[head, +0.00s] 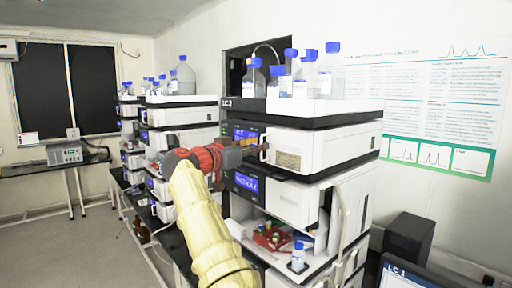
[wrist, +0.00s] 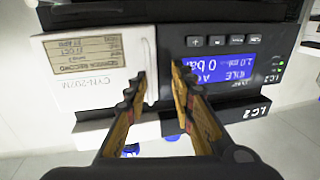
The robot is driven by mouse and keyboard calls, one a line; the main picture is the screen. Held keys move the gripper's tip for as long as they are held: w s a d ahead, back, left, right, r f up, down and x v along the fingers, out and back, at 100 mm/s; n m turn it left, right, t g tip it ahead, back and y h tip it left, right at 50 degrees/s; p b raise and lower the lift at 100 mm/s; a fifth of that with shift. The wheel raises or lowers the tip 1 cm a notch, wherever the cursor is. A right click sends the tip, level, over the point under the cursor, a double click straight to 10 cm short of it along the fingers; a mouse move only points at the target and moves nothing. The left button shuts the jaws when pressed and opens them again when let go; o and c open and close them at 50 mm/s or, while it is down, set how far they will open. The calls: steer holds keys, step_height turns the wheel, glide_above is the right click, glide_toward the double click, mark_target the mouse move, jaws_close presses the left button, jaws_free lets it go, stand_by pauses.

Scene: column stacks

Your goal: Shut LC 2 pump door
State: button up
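The LC 2 pump is the top module of the near stack. Its white door (head: 300,150) bears a paper label and sits right of the blue display (head: 244,132). My gripper (head: 264,146) is in front of the pump, near the door's display-side edge. In the wrist view, which is turned over, the door (wrist: 98,88) is at left and the lit display (wrist: 222,68) at right. My gripper (wrist: 160,72) is open there, its fingertips either side of the door's edge strip. Nothing is visibly held. I cannot tell how far ajar the door is, or whether the fingers touch it.
Bottles with blue caps (head: 331,62) stand in the tray on top. Below, an open bay holds a red vial rack (head: 268,238) and a small bottle (head: 298,257). A monitor (head: 408,276) is at lower right. More stacks stand behind at left, with open floor (head: 70,245) beside them.

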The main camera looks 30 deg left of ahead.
steer(key=s+a, duration=0.2)
steer(key=s, duration=0.9)
steer(key=shift+s+a, duration=0.25)
steer(key=shift+s, duration=0.15)
